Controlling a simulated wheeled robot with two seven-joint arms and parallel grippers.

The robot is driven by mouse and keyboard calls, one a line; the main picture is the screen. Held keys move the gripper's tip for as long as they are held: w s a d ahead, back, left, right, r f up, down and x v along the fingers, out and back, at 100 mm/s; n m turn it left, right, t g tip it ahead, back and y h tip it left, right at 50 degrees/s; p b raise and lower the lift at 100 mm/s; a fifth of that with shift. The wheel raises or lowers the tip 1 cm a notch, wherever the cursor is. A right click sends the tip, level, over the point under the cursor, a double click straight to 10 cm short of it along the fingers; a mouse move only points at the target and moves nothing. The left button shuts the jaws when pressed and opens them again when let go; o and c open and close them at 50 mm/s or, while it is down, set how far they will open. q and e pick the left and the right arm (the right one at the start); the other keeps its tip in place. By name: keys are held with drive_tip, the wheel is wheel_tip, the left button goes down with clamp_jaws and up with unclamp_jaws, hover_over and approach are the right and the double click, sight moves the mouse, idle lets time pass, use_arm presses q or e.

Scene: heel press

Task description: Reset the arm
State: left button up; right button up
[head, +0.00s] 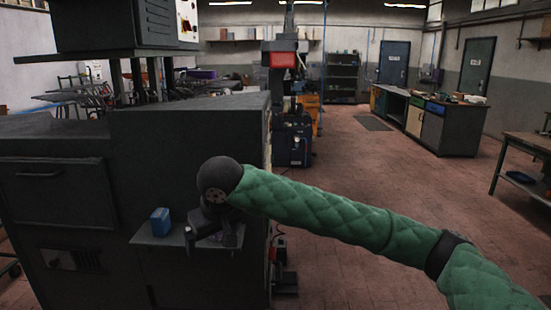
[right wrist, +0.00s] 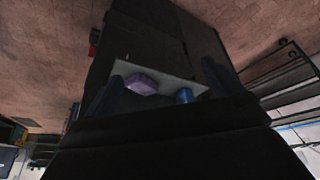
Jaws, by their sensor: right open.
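My right arm, in a green quilted sleeve, reaches in from the right in the head view. Its dark right gripper (head: 212,238) is at the small grey shelf (head: 150,238) on the front of the dark machine (head: 200,150). In the right wrist view the two fingers of the right gripper (right wrist: 163,70) stand wide apart with nothing held between them. A purple block (right wrist: 141,84) and a blue block (right wrist: 184,95) lie on the shelf in that view. The blue block (head: 160,222) also shows left of the gripper in the head view; the purple one is hidden there. My left gripper is out of view.
The dark machine fills the left of the head view, with a taller press housing (head: 95,25) above it. A workbench (head: 440,125) stands at the back right, and a green table (head: 525,150) at the right edge. The brick-coloured floor (head: 375,165) between is mostly clear.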

drive_tip(key=w+d+r+n+t+y, duration=0.35)
drive_tip(key=w+r+t, duration=0.6)
drive_tip(key=r, duration=0.65)
drive_tip(key=w+d+f+m+h, duration=0.1)
drive_tip(key=w+d+f, duration=0.2)
drive_tip(key=d+f, duration=0.3)
drive_tip(key=w+d+f+m+h, duration=0.1)
drive_tip(key=w+d+f+m, duration=0.2)
drive_tip(key=f, duration=0.4)
drive_tip(key=s+d+f+m+g+h, duration=0.15)
drive_tip(key=d+f, duration=0.35)
drive_tip(key=f, duration=0.6)
drive_tip(key=s+d+f+m+g+h, duration=0.1)
drive_tip(key=s+d+f, duration=0.3)
drive_tip(key=f, duration=0.8)
drive_tip(key=s+d+f+m+g, duration=0.1)
drive_tip(key=s+d+f+g, duration=0.25)
drive_tip(key=s+f, duration=0.75)
drive_tip(key=s+d+f+m+g, duration=0.15)
drive_tip(key=s+d+f, duration=0.45)
drive_tip(key=f, duration=0.8)
drive_tip(key=s+f+g, duration=0.2)
drive_tip(key=s+f, duration=0.5)
drive_tip(key=s, duration=0.6)
drive_tip(key=s+f+g, duration=0.2)
drive_tip(key=s+f, duration=0.6)
drive_tip(key=s, duration=0.5)
drive_tip(key=shift+s+a+h, duration=0.2)
drive_tip(key=shift+a+h, duration=0.2)
